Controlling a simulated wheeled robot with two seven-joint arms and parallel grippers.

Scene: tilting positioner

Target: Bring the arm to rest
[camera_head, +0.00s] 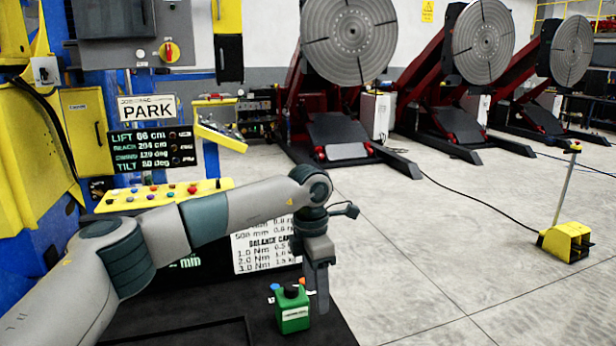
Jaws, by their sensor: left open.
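My left arm comes in from the lower left and reaches across to the middle of the head view. My left gripper (317,285) hangs at its end and points down. It is open, and I see nothing between its fingers. It is close beside a small green container (293,312) with a dark top, on a black surface (328,333). I cannot tell whether they touch. A sign reading PARK (147,109) stands above a display (153,149) with lift, reach, swing and tilt values. My right gripper is not in view.
A yellow button panel (163,194) and a white text chart (266,254) are behind my arm. A yellow pedal box (567,241) with a post stands on the floor at right. Several positioners with round grey plates (350,38) stand behind. The floor between is clear apart from cables.

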